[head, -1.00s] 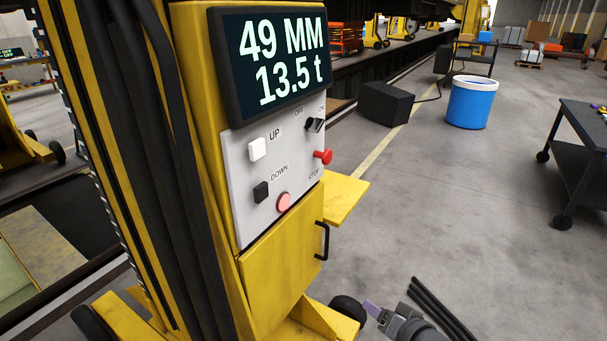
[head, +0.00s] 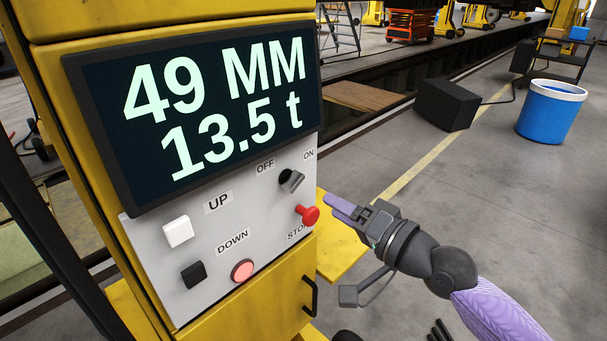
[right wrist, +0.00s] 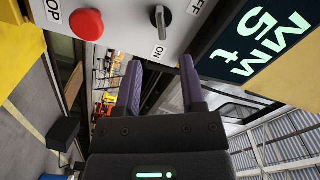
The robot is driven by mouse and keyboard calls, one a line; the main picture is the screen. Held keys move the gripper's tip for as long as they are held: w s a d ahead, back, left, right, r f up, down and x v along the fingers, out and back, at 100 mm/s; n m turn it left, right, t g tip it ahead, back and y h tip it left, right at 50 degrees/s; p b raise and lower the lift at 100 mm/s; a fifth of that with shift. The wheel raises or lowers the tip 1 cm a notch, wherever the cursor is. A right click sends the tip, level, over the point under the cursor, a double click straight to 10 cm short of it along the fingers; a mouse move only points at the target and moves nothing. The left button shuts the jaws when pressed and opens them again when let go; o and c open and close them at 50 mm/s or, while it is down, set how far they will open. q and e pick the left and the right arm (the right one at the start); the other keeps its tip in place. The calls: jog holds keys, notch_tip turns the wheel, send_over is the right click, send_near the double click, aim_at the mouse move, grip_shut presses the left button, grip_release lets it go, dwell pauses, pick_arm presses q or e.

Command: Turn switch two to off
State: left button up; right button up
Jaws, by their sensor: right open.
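A dark rotary switch (head: 291,181) with a grey handle sits on the white control panel (head: 217,276), by the labels OFF and ON. It also shows in the right wrist view (right wrist: 160,18), where its handle points towards the ON label. No label reading "two" is visible. My right gripper (head: 337,208), with purple fingers, is to the right of the panel, apart from it. In the right wrist view its two fingers (right wrist: 160,76) are spread and empty, just below the switch in the picture. My left gripper is not in view.
A red stop button (head: 308,215) sticks out close to my right fingertips. A white UP button (head: 178,231), a black DOWN button (head: 193,274) and a round lit button (head: 242,271) share the panel. A display (head: 200,120) above reads 49 MM and 13.5 t. A yellow shelf (head: 343,262) juts out below my gripper.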

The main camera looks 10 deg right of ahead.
aim_at(298, 187)
jog(key=x, duration=0.9)
jog(key=shift+a, duration=0.15)
grip_shut()
